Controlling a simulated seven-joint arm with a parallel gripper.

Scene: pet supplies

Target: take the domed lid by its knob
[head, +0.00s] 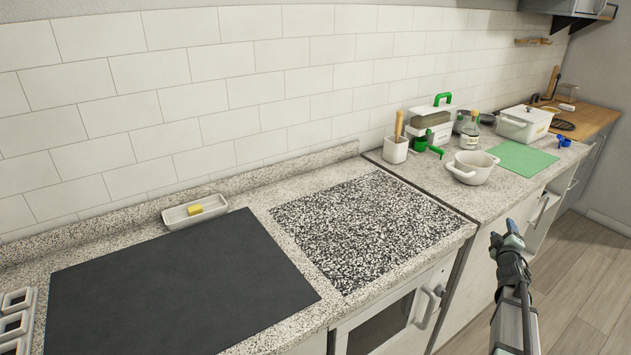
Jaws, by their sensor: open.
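A lidded white pot (522,124) with side handles stands at the back right of the counter; a tiny dark spot on its pale lid may be a knob. I cannot tell whether this lid is domed. An open white pot (471,168) with two handles stands nearer, left of a green mat (523,158). My gripper (504,233) has blue fingertips and is out in front of the counter at the right. It is open, empty and apart from both pots.
A utensil crock (395,149), a white appliance with green handle (432,122), a bottle (470,133) and dark round items (487,118) crowd the back. A blue item (564,141) sits right of the mat. The speckled panel (365,230) and dark panel (180,290) are clear.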

